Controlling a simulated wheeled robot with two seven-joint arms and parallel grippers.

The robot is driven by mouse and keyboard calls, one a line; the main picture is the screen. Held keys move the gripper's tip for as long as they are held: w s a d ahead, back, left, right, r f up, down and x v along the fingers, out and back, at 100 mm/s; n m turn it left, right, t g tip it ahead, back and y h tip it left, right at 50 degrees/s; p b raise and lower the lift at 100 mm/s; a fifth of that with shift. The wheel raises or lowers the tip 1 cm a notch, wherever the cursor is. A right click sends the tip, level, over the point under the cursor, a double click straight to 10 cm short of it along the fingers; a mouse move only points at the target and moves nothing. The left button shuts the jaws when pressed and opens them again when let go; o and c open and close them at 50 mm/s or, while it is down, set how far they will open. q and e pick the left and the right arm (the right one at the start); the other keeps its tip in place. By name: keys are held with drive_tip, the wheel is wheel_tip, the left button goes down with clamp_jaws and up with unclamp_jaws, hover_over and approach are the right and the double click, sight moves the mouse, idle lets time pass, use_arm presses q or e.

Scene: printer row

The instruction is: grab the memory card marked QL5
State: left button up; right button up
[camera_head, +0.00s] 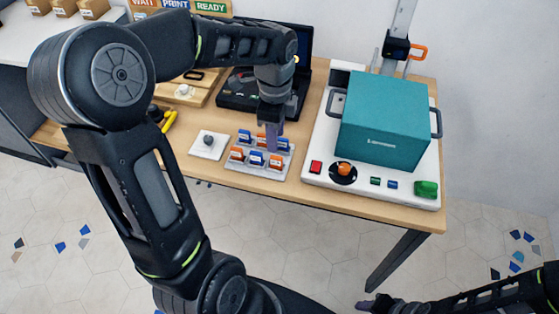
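A pale card holder (232,168) stands near the table's front edge with several small orange and blue memory cards in two rows. Their white labels are too small to read, so I cannot tell which is QL5. My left gripper (273,146) points down over the back row, right of its middle, and hides part of that row. I cannot tell whether its fingers are open, shut or touching a card. My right gripper (372,304) is low at the bottom edge, in front of the table and away from the cards; its fingers are unclear.
A teal box-shaped machine (383,120) with side handles stands on a white base with a red button (315,167) and an orange knob (344,169). A white pad with a dark knob (208,145) is left of the holder. A black open case (240,92) lies behind.

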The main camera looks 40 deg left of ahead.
sight(276, 157)
use_arm(q)
drive_tip(key=shift+f, duration=1)
drive_tip(key=shift+s, duration=0.1)
wheel_tip(276, 157, down, 5)
drive_tip(key=shift+d+f, duration=0.1)
drive_tip(key=shift+c, duration=0.4)
clamp_jaws()
